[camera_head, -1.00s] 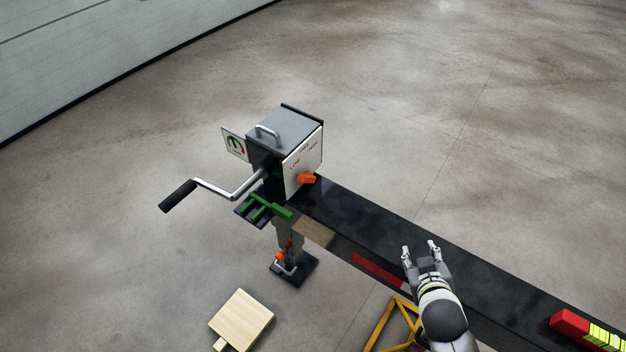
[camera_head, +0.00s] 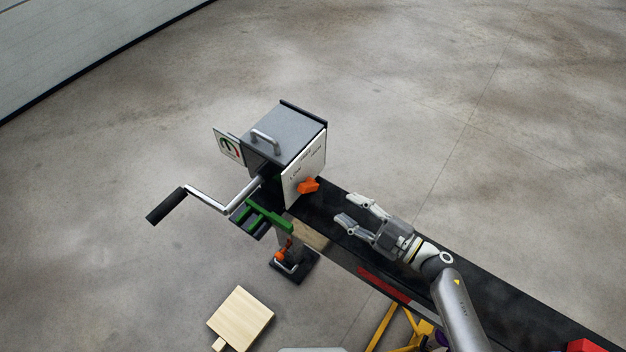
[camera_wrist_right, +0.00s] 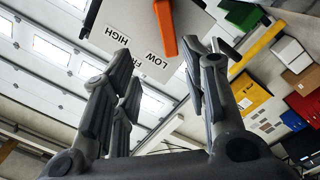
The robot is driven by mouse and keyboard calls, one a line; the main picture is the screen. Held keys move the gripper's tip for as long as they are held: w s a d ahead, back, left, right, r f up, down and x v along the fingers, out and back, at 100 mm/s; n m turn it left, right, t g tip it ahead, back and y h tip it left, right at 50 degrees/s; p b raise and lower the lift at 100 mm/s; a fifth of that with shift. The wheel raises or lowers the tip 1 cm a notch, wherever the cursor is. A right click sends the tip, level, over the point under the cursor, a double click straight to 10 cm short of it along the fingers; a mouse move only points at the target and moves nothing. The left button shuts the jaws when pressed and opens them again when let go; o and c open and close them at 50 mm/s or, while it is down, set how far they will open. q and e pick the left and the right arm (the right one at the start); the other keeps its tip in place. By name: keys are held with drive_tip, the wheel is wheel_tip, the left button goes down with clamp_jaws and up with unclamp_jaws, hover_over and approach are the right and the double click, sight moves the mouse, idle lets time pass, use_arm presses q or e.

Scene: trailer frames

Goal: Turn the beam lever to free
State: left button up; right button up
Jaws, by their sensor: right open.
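The orange beam lever (camera_head: 308,186) sits low on the white face of a grey box (camera_head: 285,132) at the end of the black beam. In the right wrist view the orange lever (camera_wrist_right: 165,28) is at the top centre, beside a white plate with HIGH and LOW labels and another label partly hidden by a finger. My right gripper (camera_head: 354,209) is open and empty above the beam, to the right of the lever and apart from it, fingers pointing left towards the box. It also shows open in the right wrist view (camera_wrist_right: 165,85). My left gripper is not in view.
A crank (camera_head: 208,197) with a black handle sticks out left of the box. A green bracket (camera_head: 262,214) sits below the box. A wooden block (camera_head: 241,317) lies on the floor. A yellow frame (camera_head: 382,328) stands below the beam (camera_head: 460,280). The floor behind is clear.

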sight(310, 190)
drive_tip(key=shift+s+a+f+g, duration=0.1)
drive_tip(key=shift+a+f+g, duration=0.1)
drive_tip(key=shift+a+g, duration=0.1)
drive_tip(key=shift+a+n+y, duration=0.15)
drive_tip(key=shift+n+y, duration=0.15)
drive_tip(key=b+x, duration=0.3)
drive_tip(key=x, duration=0.7)
drive_tip(key=shift+a, duration=0.15)
clamp_jaws()
